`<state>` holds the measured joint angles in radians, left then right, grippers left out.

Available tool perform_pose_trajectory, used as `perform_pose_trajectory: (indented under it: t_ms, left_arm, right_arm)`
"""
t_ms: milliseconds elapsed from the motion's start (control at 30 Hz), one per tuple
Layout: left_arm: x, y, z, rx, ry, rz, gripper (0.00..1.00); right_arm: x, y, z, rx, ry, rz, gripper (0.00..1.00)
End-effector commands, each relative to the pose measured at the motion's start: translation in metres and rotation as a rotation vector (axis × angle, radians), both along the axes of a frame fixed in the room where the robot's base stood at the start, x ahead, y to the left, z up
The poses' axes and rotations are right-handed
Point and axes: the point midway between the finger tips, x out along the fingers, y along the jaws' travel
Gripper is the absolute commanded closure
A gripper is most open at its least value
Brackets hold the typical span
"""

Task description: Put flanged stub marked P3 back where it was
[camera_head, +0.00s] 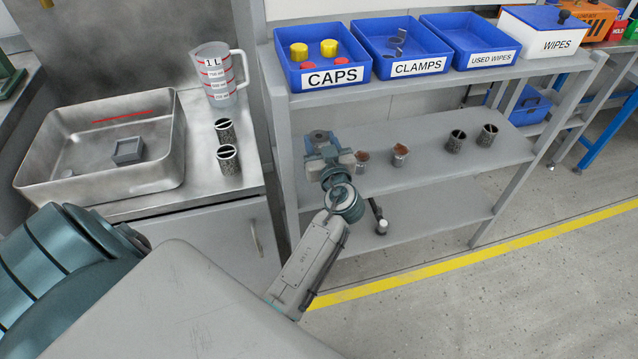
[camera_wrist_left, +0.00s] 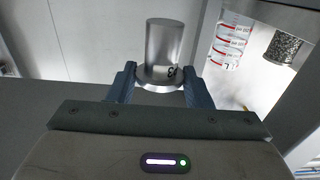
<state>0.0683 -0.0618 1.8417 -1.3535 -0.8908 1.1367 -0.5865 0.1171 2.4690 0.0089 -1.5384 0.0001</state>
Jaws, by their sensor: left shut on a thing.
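My left gripper (camera_head: 321,145) is shut on a plain grey metal flanged stub (camera_head: 318,134), over the left end of the middle shelf. In the left wrist view the stub (camera_wrist_left: 164,50) stands up between the two fingertips (camera_wrist_left: 160,84), its wider flange at the gripper end. A dark mark, partly turned away, shows near the flange; a 3 can be made out. I cannot tell whether the stub touches the shelf. My right gripper is not in view.
The shelf (camera_head: 433,172) also carries two brown-topped stubs (camera_head: 400,155) and two dark mesh cylinders (camera_head: 457,141). Blue bins (camera_head: 322,76) stand above. On the left counter are a steel tray (camera_head: 60,187), a measuring jug (camera_head: 222,76) and two mesh cylinders (camera_head: 229,160). Shelf front centre is clear.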

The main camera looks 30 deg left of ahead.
Motion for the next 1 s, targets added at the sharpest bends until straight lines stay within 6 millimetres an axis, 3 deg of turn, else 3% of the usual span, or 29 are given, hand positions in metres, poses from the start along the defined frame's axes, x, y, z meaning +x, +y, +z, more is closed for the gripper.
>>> perform_pose_trajectory:
  t_ms: [233, 633, 1000]
  left_arm:
    - [0.000, 0.001, -0.043, 0.001, 0.006, 0.006, 0.85]
    - [0.000, 0.001, -0.091, 0.001, 0.004, 0.004, 0.85]
    - [0.000, 0.000, -0.099, 0.000, 0.000, 0.003, 0.85]
  right_arm:
    - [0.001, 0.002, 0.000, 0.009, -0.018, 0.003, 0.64]
    - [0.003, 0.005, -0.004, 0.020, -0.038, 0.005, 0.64]
    - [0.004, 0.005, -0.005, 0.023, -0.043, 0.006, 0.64]
